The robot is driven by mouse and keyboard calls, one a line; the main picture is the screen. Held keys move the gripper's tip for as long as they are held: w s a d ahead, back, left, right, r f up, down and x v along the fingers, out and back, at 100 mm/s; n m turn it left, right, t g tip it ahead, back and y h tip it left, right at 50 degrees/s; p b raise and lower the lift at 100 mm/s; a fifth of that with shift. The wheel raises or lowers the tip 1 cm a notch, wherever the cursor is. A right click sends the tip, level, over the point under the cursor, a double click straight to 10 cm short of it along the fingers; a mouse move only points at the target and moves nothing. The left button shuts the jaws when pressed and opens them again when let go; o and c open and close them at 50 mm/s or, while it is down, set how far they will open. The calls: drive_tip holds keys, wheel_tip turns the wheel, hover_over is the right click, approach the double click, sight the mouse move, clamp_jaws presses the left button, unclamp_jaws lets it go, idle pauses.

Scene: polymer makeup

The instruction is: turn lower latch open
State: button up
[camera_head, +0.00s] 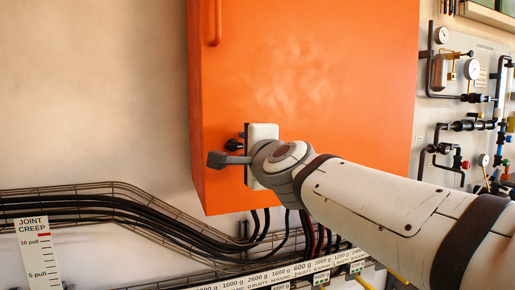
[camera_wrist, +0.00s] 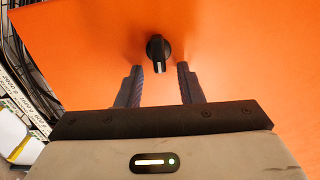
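The lower latch is a small black knob (camera_wrist: 158,50) on the orange cabinet door (camera_wrist: 230,50), with a pale mark on its end. It also shows as a dark knob (camera_head: 233,145) low on the cabinet (camera_head: 310,80) in the head view, partly hidden by my wrist. My gripper (camera_wrist: 160,72) is open in the wrist view. Its two dark fingers stand to either side, just short of the knob, with nothing between them. In the head view my arm reaches in from the right and a dark finger (camera_head: 222,159) shows below the knob.
An orange handle (camera_head: 215,22) sits higher on the cabinet. Black cables (camera_head: 150,222) in a wire tray run below it. A panel of gauges and pipes (camera_head: 470,90) is at the right. A joint creep sign (camera_head: 38,255) stands at lower left.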

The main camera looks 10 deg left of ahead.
drive_tip(key=p+v, duration=0.1)
drive_tip(key=v, duration=0.6)
drive_tip(key=shift+s+d+p, duration=0.25)
drive_tip(key=shift+s+p, duration=0.05)
drive_tip(key=shift+p, duration=0.1)
drive_tip(key=s+d+f+n+g+h+p, duration=0.1)
drive_tip(key=d+f+n+g+h+p, duration=0.2)
drive_tip(key=d+f, duration=0.45)
drive_tip(key=s+d+f+n+g+h+p, duration=0.2)
drive_tip(key=d+f+n+g+p, duration=0.3)
drive_tip(key=f, duration=0.5)
drive_tip(key=s+d+f+n+g+h+p, duration=0.1)
drive_tip(key=s+d+f+n+g+h, duration=0.2)
drive_tip(key=s+d+f, duration=0.6)
drive_tip(key=s+d+g+h, duration=0.1)
drive_tip(key=s+d, duration=0.1)
drive_tip(key=d, duration=0.1)
drive_tip(key=shift+d+n+g+p, duration=0.25)
drive_tip(key=shift+n+g+p, duration=0.1)
drive_tip(key=shift+n+g, duration=0.05)
